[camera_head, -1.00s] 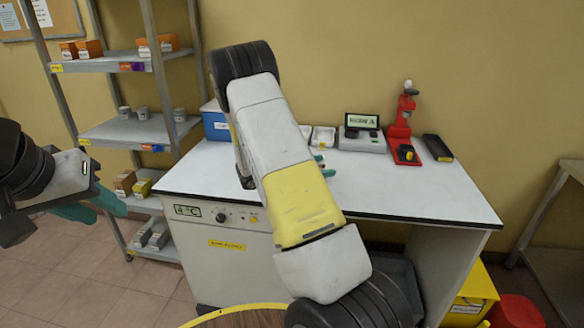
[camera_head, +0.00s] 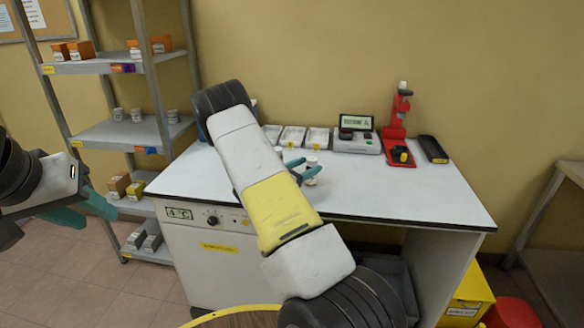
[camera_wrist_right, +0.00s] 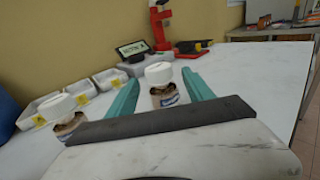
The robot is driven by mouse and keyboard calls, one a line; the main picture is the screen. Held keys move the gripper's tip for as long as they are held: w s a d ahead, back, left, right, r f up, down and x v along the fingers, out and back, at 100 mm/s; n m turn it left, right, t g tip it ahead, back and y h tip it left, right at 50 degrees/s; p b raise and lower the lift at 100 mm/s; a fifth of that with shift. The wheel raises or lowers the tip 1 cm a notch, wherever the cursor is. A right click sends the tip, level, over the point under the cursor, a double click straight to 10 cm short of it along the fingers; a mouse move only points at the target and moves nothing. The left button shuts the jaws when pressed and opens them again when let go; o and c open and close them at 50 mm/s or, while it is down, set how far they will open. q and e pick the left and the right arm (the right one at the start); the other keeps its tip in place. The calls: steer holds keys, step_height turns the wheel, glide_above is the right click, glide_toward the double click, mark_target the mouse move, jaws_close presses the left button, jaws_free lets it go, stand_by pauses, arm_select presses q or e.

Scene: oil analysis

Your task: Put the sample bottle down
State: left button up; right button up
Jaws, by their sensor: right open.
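A sample bottle with a white cap and a blue-and-white label stands upright on the white bench top between the fingers of my right gripper in the wrist view (camera_wrist_right: 164,92). It shows small in the head view (camera_head: 312,161). My right gripper (camera_head: 303,170) is open, its teal fingers on either side of the bottle; the wrist view (camera_wrist_right: 165,92) shows a gap at each side. A second white-capped bottle (camera_wrist_right: 62,115) stands to the left, outside the fingers. My left gripper (camera_head: 100,212) is at the left edge, away from the bench, fingers apart and empty.
White trays (camera_head: 293,135) with yellow tags line the back of the bench (camera_head: 400,195). A device with a screen (camera_head: 357,136), a red stand (camera_head: 398,130) and a black case (camera_head: 433,149) stand further right. The bench's right front is clear. A shelf (camera_head: 125,132) stands left.

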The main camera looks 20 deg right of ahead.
steer(key=x, duration=0.5)
steer(key=shift+w+d+r, duration=0.15)
steer(key=shift+d, duration=0.2)
jaws_close()
